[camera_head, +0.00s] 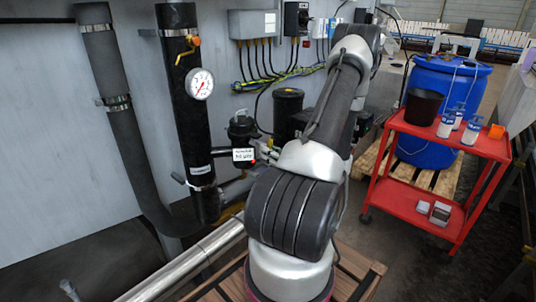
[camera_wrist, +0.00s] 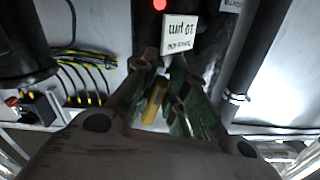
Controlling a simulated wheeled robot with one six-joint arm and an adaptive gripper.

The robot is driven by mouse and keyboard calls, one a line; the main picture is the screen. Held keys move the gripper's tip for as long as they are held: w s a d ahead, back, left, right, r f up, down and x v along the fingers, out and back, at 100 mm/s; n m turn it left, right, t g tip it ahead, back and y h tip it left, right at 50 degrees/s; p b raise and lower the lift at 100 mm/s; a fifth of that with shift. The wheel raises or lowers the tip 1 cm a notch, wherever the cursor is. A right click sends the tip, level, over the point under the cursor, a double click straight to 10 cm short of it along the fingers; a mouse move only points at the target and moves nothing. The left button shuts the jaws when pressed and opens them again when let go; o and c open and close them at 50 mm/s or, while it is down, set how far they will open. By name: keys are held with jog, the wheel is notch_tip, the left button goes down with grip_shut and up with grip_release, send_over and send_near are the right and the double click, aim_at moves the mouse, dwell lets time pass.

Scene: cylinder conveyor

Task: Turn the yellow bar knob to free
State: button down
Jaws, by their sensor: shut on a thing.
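The yellow bar knob (camera_wrist: 154,100) shows in the wrist view, slanted, between the fingers of my gripper (camera_wrist: 164,78). The fingers are shut on it, and they hide part of its sides. A dark housing lies behind the knob. I cannot make out any position marks around it. In the head view my arm reaches toward the dark filter unit (camera_head: 241,127), and the knob and fingertips cannot be made out clearly there.
A dark pipe with a pressure gauge (camera_head: 200,84) stands left of the filter. Cables (camera_wrist: 88,72) run along the wall. A red cart (camera_head: 437,137) and blue drum (camera_head: 441,82) stand right.

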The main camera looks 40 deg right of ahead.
jog(key=c, duration=1.5)
grip_release()
jog(key=s, duration=0.8)
jog(key=s+d, duration=0.1)
jog(key=s, duration=0.3)
